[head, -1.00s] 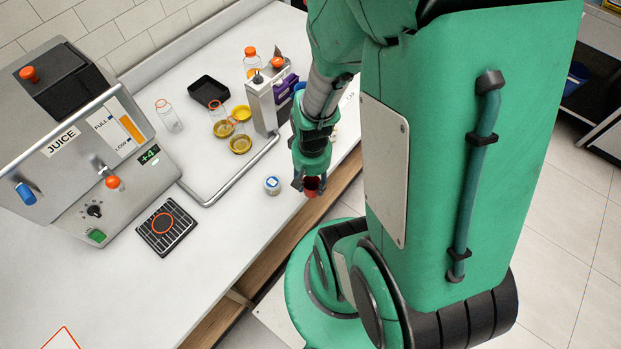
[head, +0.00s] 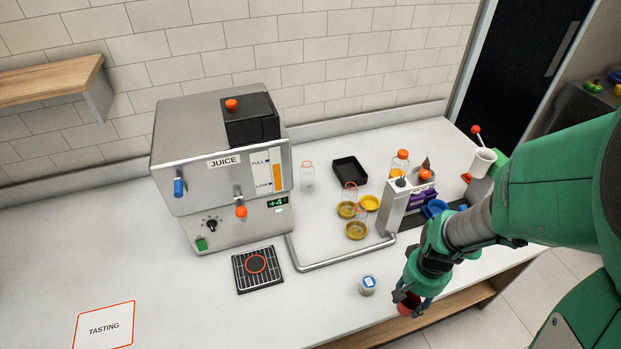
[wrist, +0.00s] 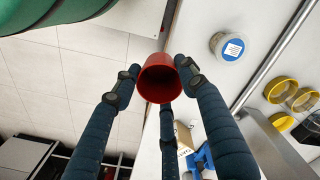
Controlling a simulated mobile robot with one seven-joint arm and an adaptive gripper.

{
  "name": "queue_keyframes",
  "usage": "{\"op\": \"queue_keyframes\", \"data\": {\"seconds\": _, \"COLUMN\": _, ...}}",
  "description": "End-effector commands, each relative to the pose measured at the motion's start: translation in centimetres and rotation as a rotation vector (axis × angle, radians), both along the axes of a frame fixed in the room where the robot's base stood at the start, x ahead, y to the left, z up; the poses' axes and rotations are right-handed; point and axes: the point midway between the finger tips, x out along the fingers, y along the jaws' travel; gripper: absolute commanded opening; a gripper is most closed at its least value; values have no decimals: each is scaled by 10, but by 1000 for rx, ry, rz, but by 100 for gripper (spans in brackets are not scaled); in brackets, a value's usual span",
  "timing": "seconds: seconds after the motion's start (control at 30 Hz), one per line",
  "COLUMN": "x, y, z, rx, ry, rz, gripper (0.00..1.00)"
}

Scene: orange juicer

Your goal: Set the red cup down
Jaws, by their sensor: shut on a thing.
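The red cup (wrist: 158,84) is between the fingers of my gripper (wrist: 160,82) in the wrist view, with its dark opening facing the camera. My gripper is shut on it. In the head view my gripper (head: 411,301) holds the red cup (head: 408,308) out near the counter's front edge, to the right of a small white jar. The cup is partly hidden by the fingers there. I cannot tell its exact height.
The juicer (head: 222,180) stands at the back left, with a drip grate (head: 258,283) before it. A small jar (head: 367,286) with a blue label, yellow lids (head: 357,230) and a metal rail (head: 345,255) are near. Counter around the tasting card (head: 104,326) is clear.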

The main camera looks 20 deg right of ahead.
Motion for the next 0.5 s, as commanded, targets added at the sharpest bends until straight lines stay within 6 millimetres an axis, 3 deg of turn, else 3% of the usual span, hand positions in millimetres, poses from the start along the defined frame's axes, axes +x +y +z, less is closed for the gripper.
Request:
{"op": "queue_keyframes", "data": {"seconds": 0.23, "x": 1, "y": -1, "z": 58, "rx": -4, "ry": -6, "rz": 0, "gripper": 28}}
{"op": "queue_keyframes", "data": {"seconds": 0.5, "x": 1, "y": -1, "z": 106, "rx": -2, "ry": -3, "rz": 0, "gripper": 28}}
